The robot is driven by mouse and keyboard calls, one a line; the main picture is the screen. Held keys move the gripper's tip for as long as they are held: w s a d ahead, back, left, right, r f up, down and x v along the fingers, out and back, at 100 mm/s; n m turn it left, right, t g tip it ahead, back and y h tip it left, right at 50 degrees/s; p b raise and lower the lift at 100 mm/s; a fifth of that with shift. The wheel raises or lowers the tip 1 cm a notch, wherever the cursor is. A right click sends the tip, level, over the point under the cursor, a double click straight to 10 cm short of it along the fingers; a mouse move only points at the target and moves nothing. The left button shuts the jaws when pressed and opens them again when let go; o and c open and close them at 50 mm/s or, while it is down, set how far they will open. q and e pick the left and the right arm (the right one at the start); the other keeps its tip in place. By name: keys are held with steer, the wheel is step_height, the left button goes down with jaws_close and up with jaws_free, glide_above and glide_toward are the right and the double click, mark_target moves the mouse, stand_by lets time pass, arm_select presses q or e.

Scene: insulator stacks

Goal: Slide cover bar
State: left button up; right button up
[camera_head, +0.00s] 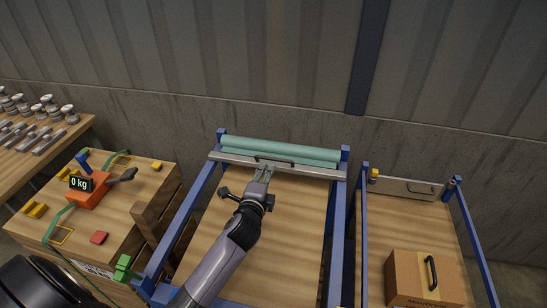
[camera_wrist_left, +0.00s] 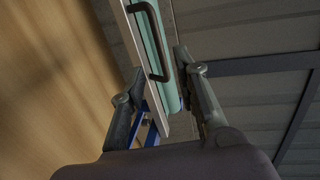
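The light grey cover bar (camera_head: 320,172) lies across the far end of the blue-framed wooden table, in front of light green rolls (camera_head: 280,148). Its dark handle (camera_head: 275,162) is near the middle; in the left wrist view the handle (camera_wrist_left: 163,45) shows large. My left gripper (camera_head: 264,172) is at the handle, reaching from the near side. In the left wrist view its fingers (camera_wrist_left: 160,62) are spread apart, with the handle's end between the tips and gaps visible. I cannot tell whether a finger touches it. My right gripper is not in view.
The blue frame (camera_head: 190,215) has side rails left and right. A second blue-framed table at right holds a cardboard box (camera_head: 420,280) and a similar bar (camera_head: 405,186). A crate at left carries an orange scale (camera_head: 88,193). A concrete wall stands close behind.

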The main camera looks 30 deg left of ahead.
mark_target(273, 159)
arm_select(q)
steer(key=x, duration=1)
jaws_close()
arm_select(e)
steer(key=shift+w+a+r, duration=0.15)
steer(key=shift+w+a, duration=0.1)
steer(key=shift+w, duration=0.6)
arm_select(q)
steer(key=shift+f, duration=0.1)
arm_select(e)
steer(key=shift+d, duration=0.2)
